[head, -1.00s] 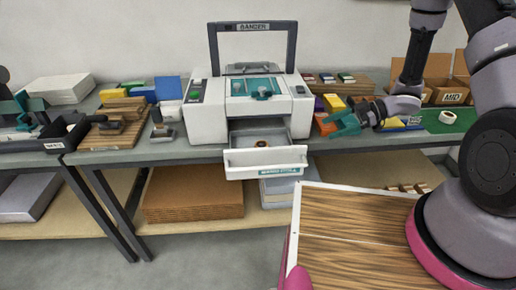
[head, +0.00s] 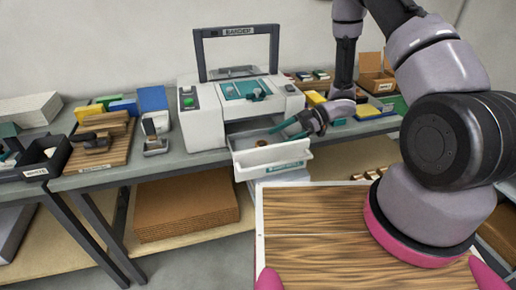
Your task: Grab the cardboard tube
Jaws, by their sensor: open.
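A small brown ring-like piece, which looks like the cardboard tube (head: 262,143), lies in the pulled-out white drawer (head: 274,165) of the white printer-like machine. Only its top shows above the drawer's front wall. My gripper (head: 287,128), with teal fingers, is open and empty. It hangs over the right side of the drawer, to the right of the tube and apart from it, with its fingers pointing left toward it.
The machine (head: 203,128) stands on a grey table with a dark raised frame (head: 236,32) above it. A wooden board with dark tools (head: 100,150) and a small metal device (head: 155,143) are at left. Colored boxes and cartons (head: 375,75) stand at right.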

